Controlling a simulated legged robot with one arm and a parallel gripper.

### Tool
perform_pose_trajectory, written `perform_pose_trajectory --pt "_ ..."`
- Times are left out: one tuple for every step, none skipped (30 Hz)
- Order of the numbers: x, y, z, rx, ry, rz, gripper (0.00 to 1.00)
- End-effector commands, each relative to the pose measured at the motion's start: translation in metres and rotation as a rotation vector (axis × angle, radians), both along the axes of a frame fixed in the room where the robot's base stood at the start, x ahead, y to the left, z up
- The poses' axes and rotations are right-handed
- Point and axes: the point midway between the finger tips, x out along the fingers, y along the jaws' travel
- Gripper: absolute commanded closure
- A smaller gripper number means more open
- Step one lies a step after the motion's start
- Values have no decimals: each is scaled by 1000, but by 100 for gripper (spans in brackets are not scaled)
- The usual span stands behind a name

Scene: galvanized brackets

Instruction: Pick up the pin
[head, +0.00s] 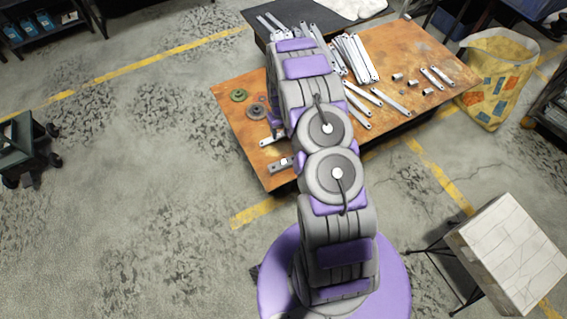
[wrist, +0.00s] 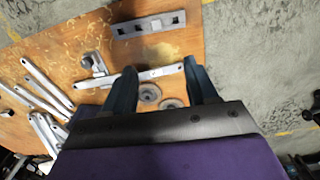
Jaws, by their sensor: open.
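My gripper (wrist: 159,66) is open in the wrist view, its two dark fingers spread over the orange-brown worktable. A flat metal bar with holes (wrist: 160,74) runs across between the fingertips. A small grey metal piece with an upright knob (wrist: 93,63) is left of the fingers. I cannot tell which piece is the pin; several small grey cylindrical pieces, one of them a short cylinder (head: 397,76), lie on the table's right half in the head view. My arm hides the gripper in the head view.
Two round discs (wrist: 149,92) lie below the bar; the head view shows a green disc (head: 238,95) and a grey one (head: 257,112). A slotted block (wrist: 148,25) lies near the table edge. Long brackets (head: 355,58) cover the table's back. A yellow bag (head: 490,75) stands right.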

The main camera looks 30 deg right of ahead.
Motion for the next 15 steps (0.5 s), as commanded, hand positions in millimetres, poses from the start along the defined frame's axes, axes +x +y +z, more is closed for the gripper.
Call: perform_pose_trajectory --pt "-1 -2 -20 2 1 -1 43" --pt "0 -3 -29 1 -3 -1 43" --pt "0 -3 -39 0 -6 -1 43" --pt "0 -3 -46 -1 -7 -1 43" --pt "1 -4 -52 -1 -10 -1 43" --pt "1 -4 -58 -2 -13 -1 43" --pt "1 -3 -62 -4 -14 0 43" --pt "1 -3 -65 -6 -15 0 43" --pt "0 -2 -69 -7 -17 0 43" --pt "0 -2 -71 -7 -17 1 43" --pt "0 -2 -74 -7 -17 1 43" --pt "0 -2 -77 -7 -18 1 43" --pt "0 -3 -79 -6 -18 1 43" --pt "0 -4 -82 -5 -17 1 43" --pt "0 -5 -86 -3 -16 0 43"
